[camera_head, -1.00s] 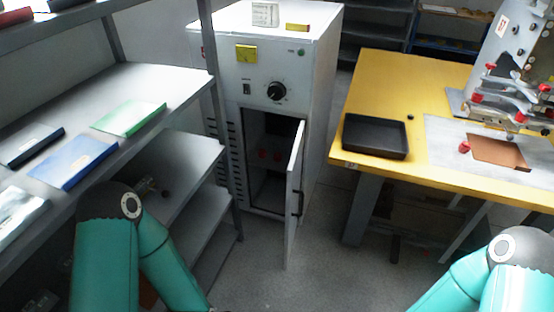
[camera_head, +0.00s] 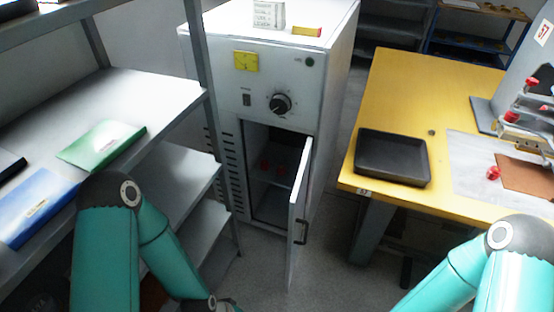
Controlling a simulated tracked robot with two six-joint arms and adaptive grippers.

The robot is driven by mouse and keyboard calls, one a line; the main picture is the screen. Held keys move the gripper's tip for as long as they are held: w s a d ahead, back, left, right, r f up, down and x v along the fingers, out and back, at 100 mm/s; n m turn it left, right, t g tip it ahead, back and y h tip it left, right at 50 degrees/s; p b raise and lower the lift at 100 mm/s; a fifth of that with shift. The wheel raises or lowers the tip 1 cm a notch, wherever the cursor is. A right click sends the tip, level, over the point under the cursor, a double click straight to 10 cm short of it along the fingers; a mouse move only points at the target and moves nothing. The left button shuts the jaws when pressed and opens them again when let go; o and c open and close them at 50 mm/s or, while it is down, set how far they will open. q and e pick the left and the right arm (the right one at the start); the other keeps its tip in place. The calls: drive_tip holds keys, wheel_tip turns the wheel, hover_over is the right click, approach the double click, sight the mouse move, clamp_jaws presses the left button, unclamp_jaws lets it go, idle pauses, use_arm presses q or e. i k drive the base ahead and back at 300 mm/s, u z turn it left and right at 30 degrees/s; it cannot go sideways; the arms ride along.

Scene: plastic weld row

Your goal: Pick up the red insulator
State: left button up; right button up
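Small red objects (camera_head: 264,166) sit on a shelf inside the white cabinet (camera_head: 235,95); they are dim, and I cannot tell their exact shape. The cabinet door (camera_head: 299,205) stands open toward me. Another small red piece (camera_head: 493,173) is on the yellow table, beside a brown plate. I cannot tell which red thing is the insulator. Both my arms come in at the bottom of the view, but both grippers are out of the frame.
A black tray (camera_head: 392,184) lies empty on the yellow table (camera_head: 395,95). Clamps with red tips (camera_head: 512,117) stand at the right. A metal shelf (camera_head: 110,85) on the left holds a green binder (camera_head: 102,146) and a blue binder (camera_head: 35,205). Floor is free before the cabinet.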

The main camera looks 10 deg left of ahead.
sight(264, 165)
drive_tip(key=i, duration=0.95)
drive_tip(key=z, duration=0.05)
